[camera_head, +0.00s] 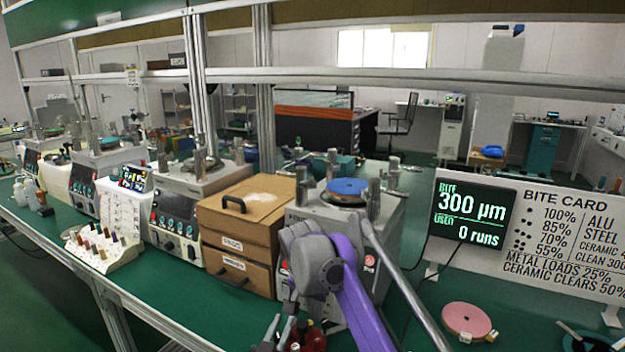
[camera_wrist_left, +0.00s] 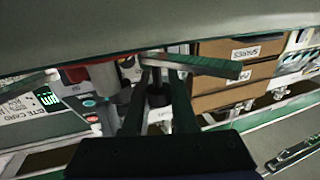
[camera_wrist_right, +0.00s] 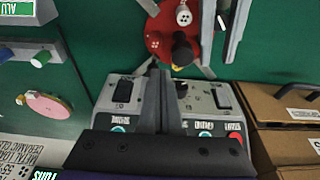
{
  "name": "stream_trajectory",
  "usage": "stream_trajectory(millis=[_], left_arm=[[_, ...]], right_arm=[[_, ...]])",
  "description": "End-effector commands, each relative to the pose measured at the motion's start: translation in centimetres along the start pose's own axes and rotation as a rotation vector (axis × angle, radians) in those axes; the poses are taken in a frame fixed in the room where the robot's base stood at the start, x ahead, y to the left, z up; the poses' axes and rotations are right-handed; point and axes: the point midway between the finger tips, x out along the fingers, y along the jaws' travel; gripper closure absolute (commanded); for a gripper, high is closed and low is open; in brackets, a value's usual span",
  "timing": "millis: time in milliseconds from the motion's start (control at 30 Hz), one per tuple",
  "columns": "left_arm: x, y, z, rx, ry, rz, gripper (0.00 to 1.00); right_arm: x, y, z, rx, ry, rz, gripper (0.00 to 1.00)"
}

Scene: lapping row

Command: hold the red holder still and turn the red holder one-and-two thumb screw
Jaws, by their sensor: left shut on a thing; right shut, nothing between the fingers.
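The red holder (camera_wrist_right: 160,38) is a round red body in the right wrist view, with a white dotted knob (camera_wrist_right: 183,16) and a dark knob (camera_wrist_right: 181,52). Which part is the one-and-two thumb screw I cannot tell. The holder also shows at the bottom of the head view (camera_head: 312,340). My left gripper (camera_head: 278,333) is shut on the holder from its left side; the grip itself is partly hidden. In the left wrist view its fingers (camera_wrist_left: 157,75) are dark. My right gripper (camera_wrist_right: 153,68) is shut and empty, its tips just beside the dark knob; whether they touch is unclear.
A lapping machine (camera_head: 375,235) with a blue disc (camera_head: 347,186) stands behind the holder. Brown drawer boxes (camera_head: 240,225) stand left of it. A pink disc (camera_head: 467,320) lies at the right, below the bite card (camera_head: 560,225). Green bench top is free between them.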

Motion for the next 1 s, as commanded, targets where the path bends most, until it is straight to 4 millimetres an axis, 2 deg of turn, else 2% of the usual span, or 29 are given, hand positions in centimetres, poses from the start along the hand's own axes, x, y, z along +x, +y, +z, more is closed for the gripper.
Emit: stream_trajectory(millis=[200,533,700,867,1000], left_arm=[[0.0,0.0,0.0,0.000,0.000,0.000,1.00],[0.0,0.0,0.0,0.000,0.000,0.000,1.00],[0.0,0.0,0.0,0.000,-0.001,0.000,1.00],[0.0,0.0,0.0,0.000,0.000,0.000,1.00],[0.0,0.0,0.0,0.000,0.000,0.000,1.00]], right_arm=[[-2.0,0.0,-0.5,0.000,0.000,0.000,1.00],[-2.3,0.1,-0.6,0.000,-0.001,0.000,1.00],[-3.2,1.4,-0.9,0.000,0.000,0.001,1.00],[-2.5,1.3,-0.7,0.000,0.000,0.001,1.00],[-0.9,1.4,-0.3,0.000,0.000,0.001,1.00]])
